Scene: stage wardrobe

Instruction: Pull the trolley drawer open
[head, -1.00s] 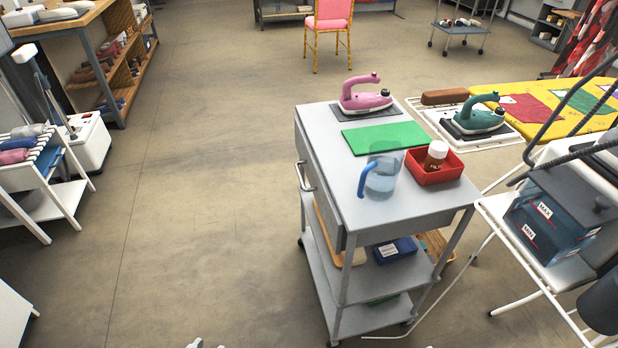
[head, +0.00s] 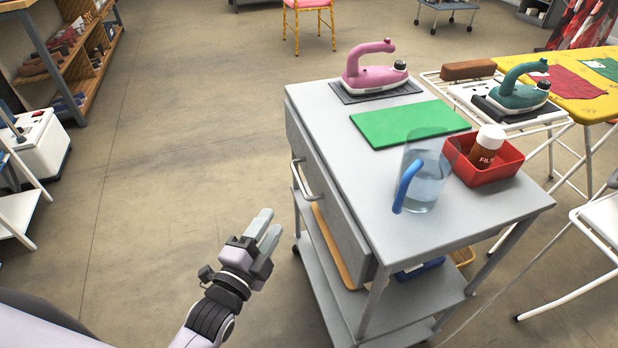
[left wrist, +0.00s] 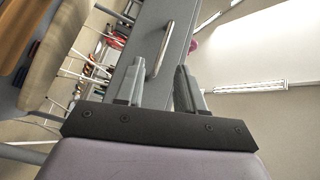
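The grey trolley (head: 300,97) stands right of centre in the head view. Its drawer (head: 325,185) is in the side facing left and looks shut. The drawer's metal bar handle (head: 301,180) sticks out from that side. In the left wrist view the handle (left wrist: 163,50) lies ahead of the fingers, on the drawer front (left wrist: 150,22). My left gripper (head: 266,226) is left of the trolley, short of the handle and apart from it. Its two fingers are spread with nothing between them, as the left wrist view (left wrist: 157,88) also shows. My right gripper is not in view.
On the trolley top are a pink iron (head: 375,75), a green mat (head: 405,123), a clear jug (head: 428,180) with a blue handle, and a red tray (head: 490,172) with a brown bottle (head: 487,146). An ironing board (head: 590,95) stands at right. Floor left of the trolley is clear.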

